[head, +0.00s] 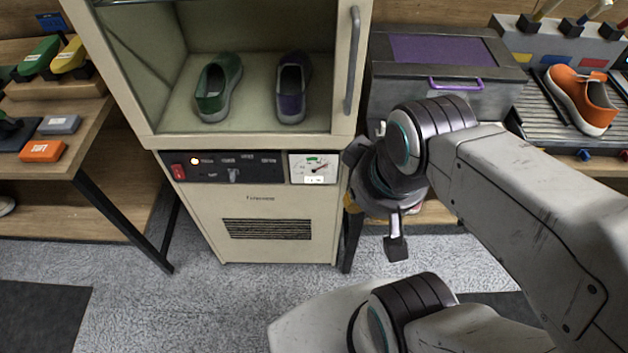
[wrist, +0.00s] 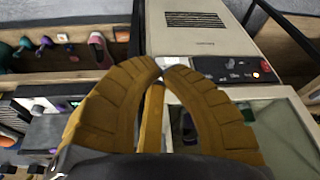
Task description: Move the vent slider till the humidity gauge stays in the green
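The humidity gauge (head: 313,168) is a white dial with a green zone at top centre; its red needle appears to point right of the green. It sits at the right of the drying cabinet's dark control panel (head: 215,172). A small lever (head: 234,175) stands on the panel; I cannot tell if it is the vent slider. A slotted vent grille (head: 266,229) is below. My gripper (wrist: 162,68) has yellow fingers with tips together, apparently empty, before the gauge's pale face (wrist: 174,61) in the wrist view. In the head view my arm mostly hides the gripper, right of the cabinet.
A green shoe (head: 217,87) and a purple shoe (head: 292,87) stand behind the cabinet's glass. A red switch (head: 178,171) and a lit orange lamp are at the panel's left. A grey box with purple lid (head: 440,50) stands right.

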